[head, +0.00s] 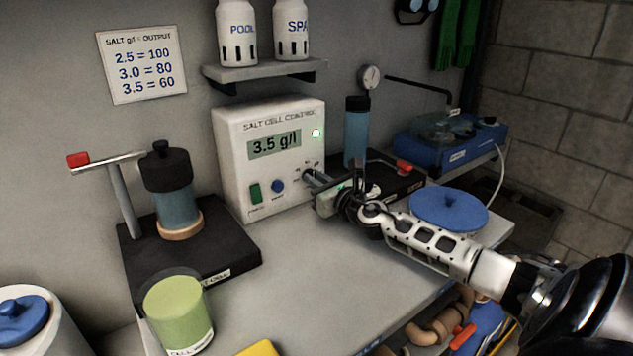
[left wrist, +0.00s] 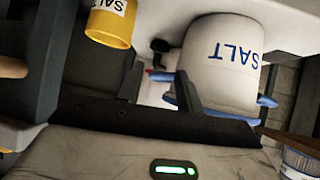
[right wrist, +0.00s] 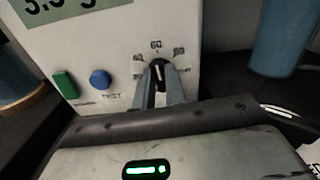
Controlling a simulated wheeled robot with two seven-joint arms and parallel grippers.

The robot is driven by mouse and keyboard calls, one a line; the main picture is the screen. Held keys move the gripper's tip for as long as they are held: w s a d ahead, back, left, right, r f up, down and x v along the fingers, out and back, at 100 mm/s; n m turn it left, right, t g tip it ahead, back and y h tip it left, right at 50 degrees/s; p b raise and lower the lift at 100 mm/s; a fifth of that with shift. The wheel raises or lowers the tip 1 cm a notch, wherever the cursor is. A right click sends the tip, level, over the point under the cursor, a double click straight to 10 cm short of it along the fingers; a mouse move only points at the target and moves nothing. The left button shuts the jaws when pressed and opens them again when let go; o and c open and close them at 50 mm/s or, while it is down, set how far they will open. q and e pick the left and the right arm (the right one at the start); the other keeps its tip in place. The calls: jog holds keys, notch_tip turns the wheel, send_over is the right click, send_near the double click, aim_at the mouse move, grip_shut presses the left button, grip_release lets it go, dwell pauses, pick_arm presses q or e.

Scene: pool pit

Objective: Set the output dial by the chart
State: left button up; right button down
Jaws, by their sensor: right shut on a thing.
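The salt cell control box (head: 271,160) is white and stands against the wall. Its display (head: 274,145) reads 3.5 g/l. The chart (head: 142,65) on the wall lists 2.5 = 100, 3.0 = 80, 3.5 = 60. My right gripper (head: 313,180) is at the lower right of the box front. In the right wrist view its fingers are shut on the output dial (right wrist: 158,70). The dial's pointer looks upward, toward a blurred mark that looks like 60. My left gripper (left wrist: 158,90) is outside the head view; its fingers are apart and empty.
A green button (head: 255,193) and a blue button (head: 278,186) sit left of the dial. A black stand (head: 190,262) and a green cup (head: 178,312) are at the left. A blue lid (head: 449,209) lies near my right arm. A salt tub (left wrist: 222,65) shows below my left gripper.

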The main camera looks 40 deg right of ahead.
jog(key=shift+m, duration=0.4)
jog(key=c, duration=1.4)
grip_release()
jog(key=shift+c, duration=0.2)
jog(key=s, duration=0.5)
jog(key=s+a, duration=0.1)
jog(key=s, duration=0.3)
jog(key=s+b, duration=0.1)
jog(key=s, duration=0.4)
jog(key=shift+s+a+f, duration=0.1)
jog(key=shift+s+a, duration=0.2)
jog(key=shift+a, duration=0.05)
jog(key=shift+s, duration=0.6)
